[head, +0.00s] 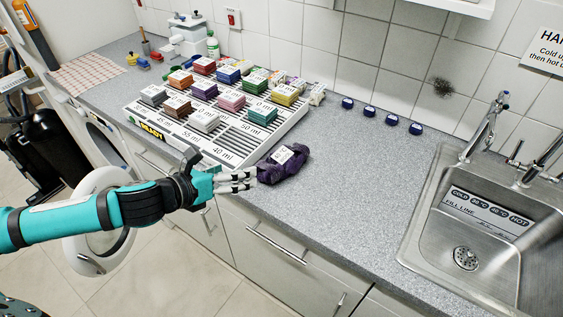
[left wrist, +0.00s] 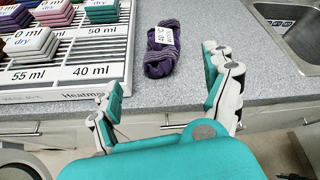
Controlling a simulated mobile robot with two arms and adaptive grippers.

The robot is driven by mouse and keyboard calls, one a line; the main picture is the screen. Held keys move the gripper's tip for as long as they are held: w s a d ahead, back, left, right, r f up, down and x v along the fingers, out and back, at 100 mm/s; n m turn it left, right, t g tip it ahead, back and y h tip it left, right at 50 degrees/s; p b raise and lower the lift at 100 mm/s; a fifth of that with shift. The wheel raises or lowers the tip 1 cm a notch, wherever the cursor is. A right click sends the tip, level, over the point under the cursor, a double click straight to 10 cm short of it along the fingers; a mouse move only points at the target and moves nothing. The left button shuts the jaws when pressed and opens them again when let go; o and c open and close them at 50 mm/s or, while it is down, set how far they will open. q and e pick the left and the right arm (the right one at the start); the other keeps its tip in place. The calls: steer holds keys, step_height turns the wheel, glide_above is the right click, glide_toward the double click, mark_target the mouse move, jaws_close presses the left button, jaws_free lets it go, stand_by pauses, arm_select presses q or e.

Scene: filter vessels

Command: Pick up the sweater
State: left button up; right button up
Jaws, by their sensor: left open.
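The sweater (head: 288,172) is a dark purple, folded knitted bundle with a white label, lying on the grey counter near its front edge, just right of the white rack. It also shows in the left wrist view (left wrist: 158,66), ahead of and between the spread fingers. My left gripper (head: 252,180) is open, with its fingertips at the sweater's left front side. In the left wrist view the open jaws (left wrist: 163,82) are empty, and the sweater lies beyond them. I cannot tell whether a fingertip touches it. My right gripper is not in view.
The white slatted rack (head: 222,146) with several coloured labelled blocks stands left of the sweater. Several dark blue round items (head: 391,119) line the back wall. The steel sink (head: 431,238) is at the right. The counter (head: 350,195) between is clear.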

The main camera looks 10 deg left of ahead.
mark_target(272, 159)
arm_select(q)
steer(key=p+x, duration=0.2)
steer(key=x, duration=0.9)
steer(key=shift+w+p, duration=0.3)
steer(key=shift+p, duration=0.05)
steer(key=shift+p+x, duration=0.3)
steer(key=shift+x, duration=0.5)
steer(key=p+x, duration=0.1)
steer(key=x, duration=0.2)
steer(key=shift+w+d, duration=0.1)
steer(key=shift+w, duration=0.05)
steer(key=shift+w+d+f, duration=0.15)
steer(key=shift+w+f, duration=0.1)
steer(key=shift+w, duration=0.1)
steer(key=c, duration=1.3)
